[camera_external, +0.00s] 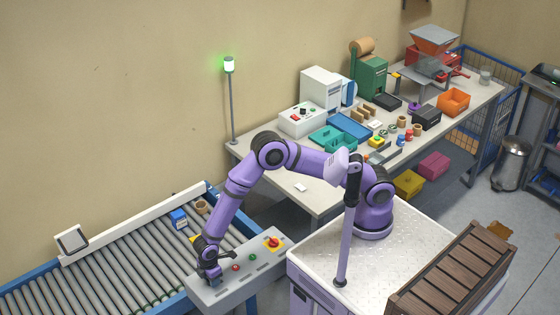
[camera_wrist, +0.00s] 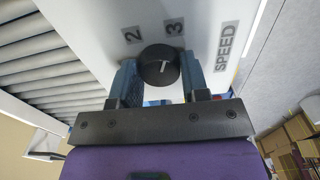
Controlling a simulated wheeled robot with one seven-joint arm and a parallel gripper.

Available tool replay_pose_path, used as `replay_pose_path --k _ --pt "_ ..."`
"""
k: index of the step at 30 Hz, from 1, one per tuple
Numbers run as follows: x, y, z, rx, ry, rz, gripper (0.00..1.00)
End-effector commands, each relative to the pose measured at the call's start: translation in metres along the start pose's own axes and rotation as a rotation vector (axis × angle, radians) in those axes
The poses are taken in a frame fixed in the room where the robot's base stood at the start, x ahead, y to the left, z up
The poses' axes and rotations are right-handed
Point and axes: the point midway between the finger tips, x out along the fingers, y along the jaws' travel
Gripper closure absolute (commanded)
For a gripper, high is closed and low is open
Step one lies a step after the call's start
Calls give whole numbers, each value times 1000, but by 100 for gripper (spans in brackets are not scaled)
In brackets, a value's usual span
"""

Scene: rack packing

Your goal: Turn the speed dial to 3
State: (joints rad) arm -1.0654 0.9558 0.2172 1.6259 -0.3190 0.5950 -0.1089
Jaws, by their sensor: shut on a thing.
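The speed dial (camera_wrist: 158,66) is a round black knob with a white pointer line on a light panel face. In the wrist view the labels 2 (camera_wrist: 132,35) and 3 (camera_wrist: 174,28) stand above it, and the SPEED label (camera_wrist: 227,46) is to the right. The pointer line looks tilted toward the 3. My gripper (camera_wrist: 158,82) is shut on the dial, one blue-grey finger on each side. In the external view my gripper (camera_external: 211,278) reaches down at the left end of the grey control panel (camera_external: 228,285) and hides the dial.
A cluttered workbench (camera_external: 310,195) stands behind.

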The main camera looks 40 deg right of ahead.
Motion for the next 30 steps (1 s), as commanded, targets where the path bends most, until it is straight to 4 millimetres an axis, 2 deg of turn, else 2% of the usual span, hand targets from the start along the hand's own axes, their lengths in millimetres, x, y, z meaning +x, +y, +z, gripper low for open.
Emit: replay_pose_path --k 9,25,26,28,30 --pt "0 0 0 114 1 1 82" --pt "0 0 0 135 1 1 82" --pt "0 0 0 135 1 1 51" --pt "0 0 0 134 1 0 35" --pt "0 0 0 134 1 0 33"
